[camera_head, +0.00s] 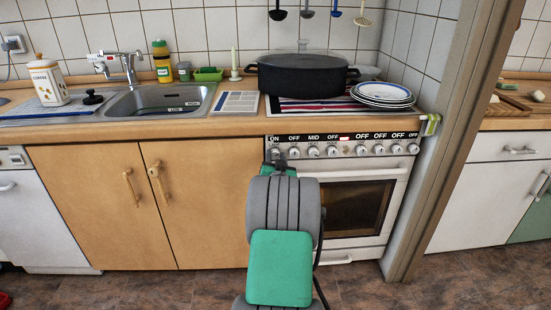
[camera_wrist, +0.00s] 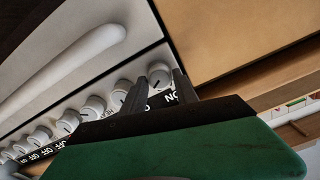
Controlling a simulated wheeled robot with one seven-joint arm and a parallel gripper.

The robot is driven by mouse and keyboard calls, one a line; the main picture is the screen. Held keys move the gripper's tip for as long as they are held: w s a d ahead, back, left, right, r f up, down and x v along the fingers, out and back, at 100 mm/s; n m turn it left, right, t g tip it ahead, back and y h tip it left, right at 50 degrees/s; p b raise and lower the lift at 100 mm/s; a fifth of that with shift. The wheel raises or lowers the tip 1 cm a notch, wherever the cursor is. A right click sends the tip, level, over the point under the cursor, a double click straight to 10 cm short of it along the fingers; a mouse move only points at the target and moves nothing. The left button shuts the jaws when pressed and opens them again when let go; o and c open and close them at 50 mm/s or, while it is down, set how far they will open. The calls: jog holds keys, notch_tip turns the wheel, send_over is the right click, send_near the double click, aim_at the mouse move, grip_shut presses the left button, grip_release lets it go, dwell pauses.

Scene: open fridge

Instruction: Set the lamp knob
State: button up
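A row of several white knobs runs along the oven's control panel (camera_head: 345,149) in the head view. The labels above the row read ON at the far left, MID at the third, and OFF at the others. No readable label names the lamp knob. The leftmost knob, under ON, is largely hidden by my gripper (camera_head: 275,163) in the head view. In the wrist view this knob (camera_wrist: 159,76) sits between the tips of my gripper (camera_wrist: 160,77). The two dark fingers are apart, with a small gap visible beside the knob. I cannot tell whether either finger touches it.
The oven door handle (camera_head: 362,173) runs just below the knobs. A dark pot (camera_head: 302,78) and stacked plates (camera_head: 383,93) stand on the stove above. Wooden cabinet doors (camera_head: 205,205) lie to the left, and a door frame (camera_head: 455,140) stands to the right.

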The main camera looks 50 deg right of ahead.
grip_shut()
jog(key=shift+f+n+b, duration=0.1)
jog(key=shift+n+b, duration=0.3)
jog(key=shift+b, duration=0.25)
jog(key=n+b, duration=0.2)
jog(key=shift+f+b, duration=0.15)
jog(key=shift+b, duration=0.15)
jog(key=n+b, duration=0.3)
jog(key=b, duration=0.1)
jog(key=shift+n, duration=0.3)
jog(key=n+b, duration=0.3)
jog(key=b, duration=0.1)
jog(key=shift+w+a+n, duration=0.1)
jog(key=shift+n, duration=0.3)
jog(key=shift+n+b, duration=0.6)
jog(key=shift+n, duration=0.3)
jog(key=shift+r, duration=0.2)
